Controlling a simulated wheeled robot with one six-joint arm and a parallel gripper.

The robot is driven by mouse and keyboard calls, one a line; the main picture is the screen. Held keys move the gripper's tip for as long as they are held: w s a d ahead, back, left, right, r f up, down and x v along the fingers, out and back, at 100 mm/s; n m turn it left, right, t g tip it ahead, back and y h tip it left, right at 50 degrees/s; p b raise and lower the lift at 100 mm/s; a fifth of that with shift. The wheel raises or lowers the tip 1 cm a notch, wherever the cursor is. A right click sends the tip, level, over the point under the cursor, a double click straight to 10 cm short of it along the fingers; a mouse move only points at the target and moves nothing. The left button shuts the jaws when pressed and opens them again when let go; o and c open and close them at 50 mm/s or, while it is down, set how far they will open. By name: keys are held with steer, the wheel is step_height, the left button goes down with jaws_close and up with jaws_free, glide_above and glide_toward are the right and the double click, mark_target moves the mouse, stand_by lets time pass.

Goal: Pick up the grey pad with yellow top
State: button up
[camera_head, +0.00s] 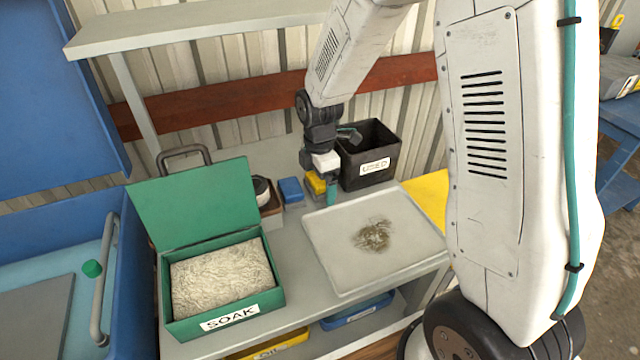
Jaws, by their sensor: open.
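The pad with a yellow top (314,182) stands on the grey bench towards the back, just left of the black bin. Its lower part is small and partly hidden by my gripper. My gripper (331,191) points down in front of and at the right of the pad, with a teal fingertip showing. It is open, and I see nothing held. I cannot tell whether its fingers touch the pad or are around it.
A blue-topped pad (290,189) and a round white-and-black item (261,188) stand to the left. The black bin marked USED (373,158) is close at right. A pale tray with a dark stain (335,243) and the green SOAK box (220,318) lie in front.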

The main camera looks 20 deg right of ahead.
steer(key=c, duration=1.1)
steer(key=shift+o, duration=0.2)
steer(key=shift+r, duration=0.1)
step_height(320, 180, up, 10)
steer(key=shift+f, duration=0.1)
steer(key=shift+o, duration=0.4)
